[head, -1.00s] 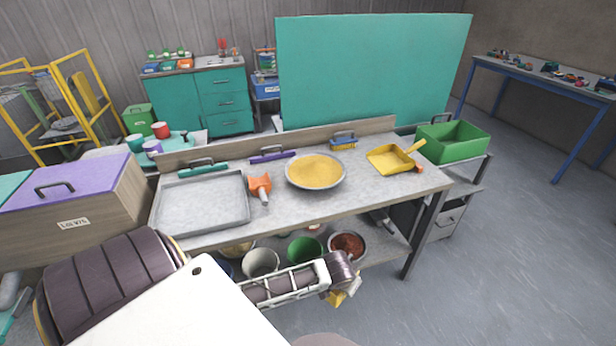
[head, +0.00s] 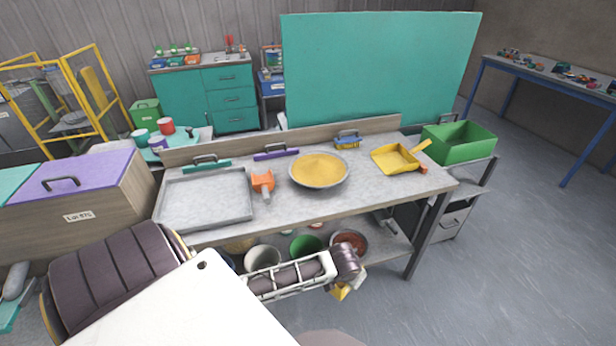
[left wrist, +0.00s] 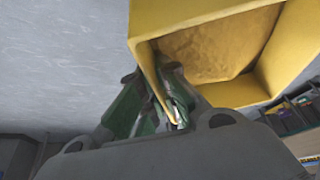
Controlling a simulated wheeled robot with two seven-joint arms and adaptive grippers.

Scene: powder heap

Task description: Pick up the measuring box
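A yellow open box, which I take to be the measuring box (left wrist: 215,50), fills the upper right of the left wrist view. Its inside looks a darker, mottled yellow; I cannot tell whether that is powder or shading. My left gripper (left wrist: 165,105) has its green-grey fingers at the box's near wall, one on each side, and appears shut on it. In the head view a small part of the yellow box (head: 340,291) shows below the end of my left arm, in front of the workbench and below its top. My right gripper is not in view.
The workbench (head: 330,212) carries a grey tray (head: 205,205), an orange scoop (head: 263,182), a pan of yellow powder (head: 319,170), a yellow dustpan (head: 396,158) and brushes. Several buckets stand on the lower shelf. A green crate (head: 460,143) is at right. The floor at right is clear.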

